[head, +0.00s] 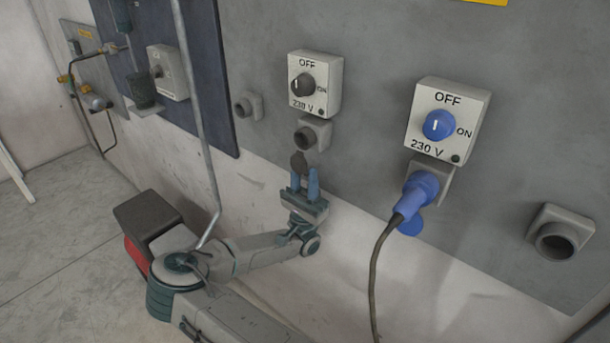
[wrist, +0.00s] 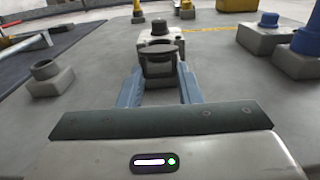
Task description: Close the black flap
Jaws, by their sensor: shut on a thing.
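The black flap (head: 299,162) hangs open below the grey socket (head: 313,134), under the switch box with the black knob. My gripper (head: 305,174) reaches up from below with its blue fingers on either side of the flap. In the wrist view the flap (wrist: 160,52) is a dark round lid between the fingertips of my gripper (wrist: 160,68), which is shut on it. The flap covers much of the socket in that view, so the socket opening is hidden there.
The switch box with a black knob (head: 316,83) is above the socket. To the right, a blue plug (head: 418,192) with a hanging cable sits below the blue-knob box (head: 448,120). An uncovered grey socket (head: 559,234) is at far right, a smaller one (head: 247,104) at left.

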